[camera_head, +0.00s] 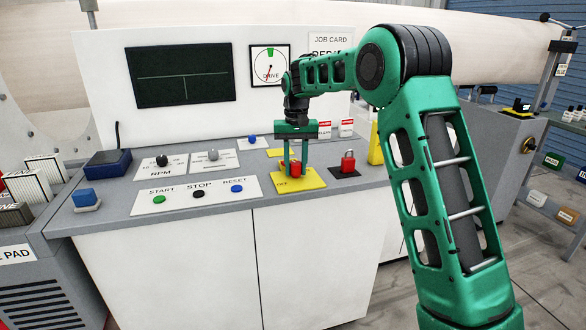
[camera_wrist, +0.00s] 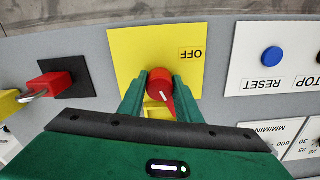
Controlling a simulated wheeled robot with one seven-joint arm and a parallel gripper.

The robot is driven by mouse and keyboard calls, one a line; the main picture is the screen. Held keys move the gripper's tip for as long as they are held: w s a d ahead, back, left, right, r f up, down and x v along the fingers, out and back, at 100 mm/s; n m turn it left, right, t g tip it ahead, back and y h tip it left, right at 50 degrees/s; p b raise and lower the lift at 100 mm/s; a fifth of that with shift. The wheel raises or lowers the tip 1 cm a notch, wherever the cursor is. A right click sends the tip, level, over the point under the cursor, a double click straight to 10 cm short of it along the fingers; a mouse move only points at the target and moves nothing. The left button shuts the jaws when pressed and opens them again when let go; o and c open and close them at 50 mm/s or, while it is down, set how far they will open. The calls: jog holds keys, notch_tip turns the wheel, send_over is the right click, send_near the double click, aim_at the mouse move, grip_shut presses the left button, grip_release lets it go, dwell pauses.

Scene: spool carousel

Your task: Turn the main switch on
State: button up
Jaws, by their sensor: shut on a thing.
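The main switch is a red rotary knob (camera_head: 291,167) on a yellow plate (camera_head: 285,186) at the front of the grey console. In the wrist view the knob (camera_wrist: 161,85) has a white mark and a pointed end, and the word OFF is printed on the plate (camera_wrist: 190,42) beside it. My gripper (camera_head: 292,168) reaches down from above. In the wrist view my gripper's two green fingers (camera_wrist: 160,92) stand on either side of the knob, shut on it. The fingers hide the knob's sides, and the pointer's exact setting is hard to read.
A red padlock (camera_head: 348,162) sits on a black plate right of the switch; it also shows in the wrist view (camera_wrist: 50,84). START, STOP and RESET buttons (camera_head: 198,194) lie to the left. A dial marked DRIVE (camera_head: 269,65) is on the upright panel behind.

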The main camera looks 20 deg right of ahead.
aim_at(295, 162)
jog(key=m, duration=0.5)
jog(key=shift+w+r, duration=0.1)
jog(key=shift+r, duration=0.05)
jog(key=shift+o, duration=0.2)
jog(key=shift+m, duration=0.3)
jog(key=o, duration=1)
notch_tip(295, 162, up, 9)
jog(key=shift+w+a+r, duration=0.1)
jog(key=shift+r, duration=0.7)
